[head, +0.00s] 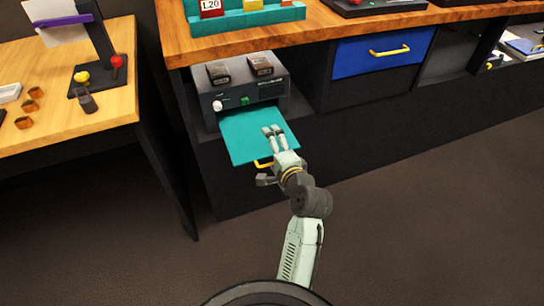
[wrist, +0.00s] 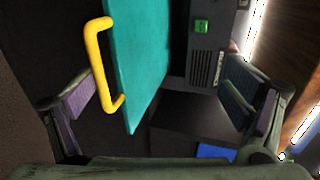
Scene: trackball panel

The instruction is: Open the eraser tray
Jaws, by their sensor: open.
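The teal tray (head: 245,140) sticks out from the lower front of a dark box (head: 245,90) under the wooden counter. Its yellow handle (head: 262,163) is at the near edge, partly hidden by my gripper (head: 268,155). In the wrist view the teal panel (wrist: 140,60) stands between my open fingers, and the whole yellow handle (wrist: 97,60) shows on its left side. My gripper is open and empty, close to the handle. I cannot tell whether a finger touches the panel.
Two dark blocks lie on the box, which has a white knob (head: 217,105) and a green button (head: 245,100). A blue drawer (head: 383,55) is to the right. A wooden table (head: 105,110) with small items stands left. The floor in front is clear.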

